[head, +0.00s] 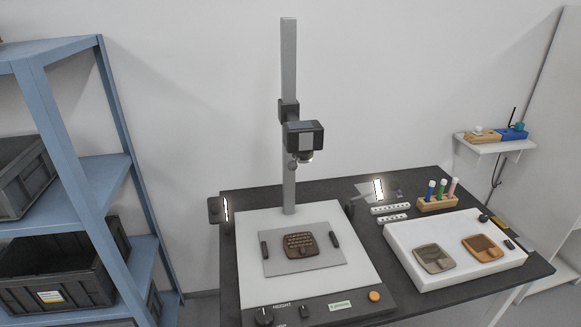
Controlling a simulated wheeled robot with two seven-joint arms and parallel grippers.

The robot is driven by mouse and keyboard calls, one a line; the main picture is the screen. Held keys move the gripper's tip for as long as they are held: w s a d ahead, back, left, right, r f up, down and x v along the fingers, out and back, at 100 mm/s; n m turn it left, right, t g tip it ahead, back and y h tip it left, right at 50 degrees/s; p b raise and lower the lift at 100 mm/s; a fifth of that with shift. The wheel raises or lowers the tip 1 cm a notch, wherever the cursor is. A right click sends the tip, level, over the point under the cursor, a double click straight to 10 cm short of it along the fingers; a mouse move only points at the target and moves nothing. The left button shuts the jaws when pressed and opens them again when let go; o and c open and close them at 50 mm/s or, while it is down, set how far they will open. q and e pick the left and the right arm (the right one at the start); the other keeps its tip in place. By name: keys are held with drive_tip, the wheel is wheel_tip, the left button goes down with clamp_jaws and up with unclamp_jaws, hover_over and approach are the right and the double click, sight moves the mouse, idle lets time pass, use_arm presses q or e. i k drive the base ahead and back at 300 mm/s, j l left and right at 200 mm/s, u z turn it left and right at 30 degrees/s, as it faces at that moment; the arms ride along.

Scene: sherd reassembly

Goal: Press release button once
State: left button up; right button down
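A copy stand with a white base (360,268) stands on a dark table. A round orange button (374,296) is at the front right corner of the base; it seems to be the release button, though no wording on it can be read. A black camera (304,137) hangs on the grey column (289,60) above a brown sherd (299,246). Neither of my grippers is in view.
The sherd lies on a grey plate (335,262) between two dark bars. To the right, a white tray (405,242) holds two sherds. Behind it are a wooden rack (437,204) with coloured tubes and two white strips. A blue shelf (75,150) with dark crates stands left.

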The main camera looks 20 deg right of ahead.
sight(374, 296)
drive_tip(key=l+z, duration=0.1)
drive_tip(key=z, duration=1.35)
